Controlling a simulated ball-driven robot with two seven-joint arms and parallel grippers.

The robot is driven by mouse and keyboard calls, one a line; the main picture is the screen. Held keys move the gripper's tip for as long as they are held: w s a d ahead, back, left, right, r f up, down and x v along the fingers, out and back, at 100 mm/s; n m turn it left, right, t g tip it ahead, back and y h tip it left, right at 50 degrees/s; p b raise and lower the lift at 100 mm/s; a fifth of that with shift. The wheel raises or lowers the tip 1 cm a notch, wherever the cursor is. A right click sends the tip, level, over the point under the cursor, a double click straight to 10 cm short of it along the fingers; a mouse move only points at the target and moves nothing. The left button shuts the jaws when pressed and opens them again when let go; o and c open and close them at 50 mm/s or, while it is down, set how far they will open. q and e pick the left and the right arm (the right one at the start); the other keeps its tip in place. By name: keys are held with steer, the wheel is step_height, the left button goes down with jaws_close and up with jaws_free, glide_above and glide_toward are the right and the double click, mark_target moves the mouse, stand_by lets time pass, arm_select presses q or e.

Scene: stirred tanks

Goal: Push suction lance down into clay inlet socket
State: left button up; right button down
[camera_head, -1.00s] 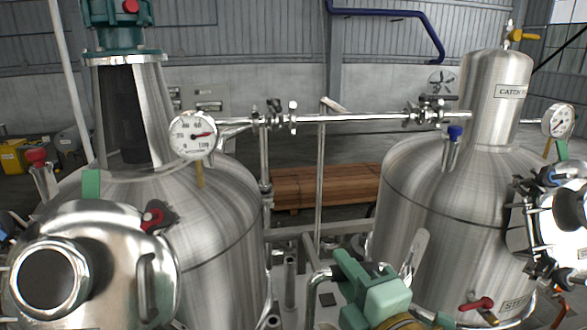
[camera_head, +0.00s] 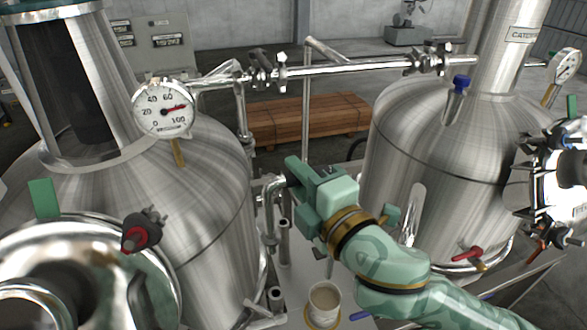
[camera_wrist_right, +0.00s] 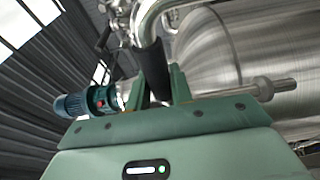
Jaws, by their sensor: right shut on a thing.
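My right gripper (camera_head: 288,178) reaches in from the lower right in the head view. It is shut on the dark sleeve of a bent steel pipe, which I take as the suction lance (camera_head: 269,205). In the right wrist view the black sleeve (camera_wrist_right: 151,70) sits between the two green fingers, with the shiny bend above it. The lance's lower end is hard to make out in the head view. Short upright steel stubs (camera_head: 284,250) stand close by; I cannot tell which is the clay inlet socket. My left gripper is not in view.
Steel tanks stand left (camera_head: 205,205) and right (camera_head: 420,150), with a horizontal pipe (camera_head: 330,68) across between them. A pale cup (camera_head: 324,301) stands below my right arm. A pressure gauge (camera_head: 164,108) and red-handled valve (camera_head: 135,238) are at the left.

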steer(key=shift+s+d+r, duration=0.1)
steer(key=shift+s, duration=0.05)
steer(key=shift+w+p, duration=0.2)
steer(key=shift+p, duration=0.25)
arm_select(q)
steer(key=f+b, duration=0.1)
steer(key=b, duration=0.1)
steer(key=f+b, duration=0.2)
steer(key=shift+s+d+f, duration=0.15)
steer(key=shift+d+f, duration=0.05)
arm_select(e)
step_height(320, 180, down, 6)
steer(key=shift+s+r, duration=0.1)
arm_select(q)
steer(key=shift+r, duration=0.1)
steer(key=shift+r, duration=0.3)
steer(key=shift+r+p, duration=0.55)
steer(key=shift+p, duration=0.25)
stand_by(0.6)
